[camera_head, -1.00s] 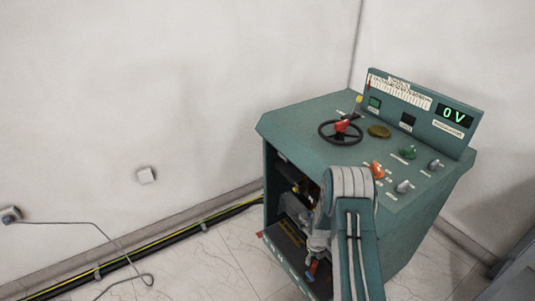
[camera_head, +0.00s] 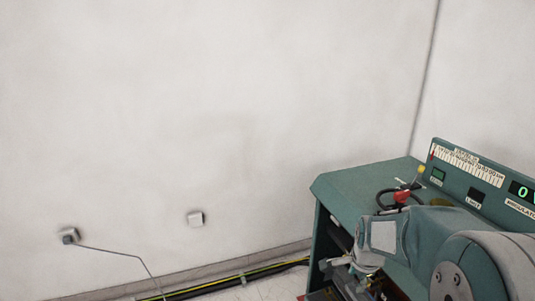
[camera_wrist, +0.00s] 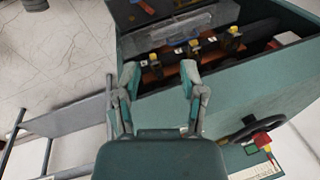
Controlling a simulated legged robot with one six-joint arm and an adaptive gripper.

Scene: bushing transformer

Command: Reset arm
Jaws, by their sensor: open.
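My gripper (camera_wrist: 160,80) is open and empty in the wrist view, its two fingers apart and pointing at the open compartment of the teal control console (camera_wrist: 225,95). Several terminals with yellow-and-black parts (camera_wrist: 194,47) stand in that compartment beyond the fingertips. In the head view my arm is folded across the right side, in front of the console (camera_head: 350,186). My gripper (camera_head: 350,272) shows only partly there, low beside the console's open front. The arm hides much of the console's top.
A grey frame with rails (camera_wrist: 65,122) is at the left of the wrist view. A cable (camera_head: 240,280) runs along the wall base. A wall socket (camera_head: 195,218) is above it.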

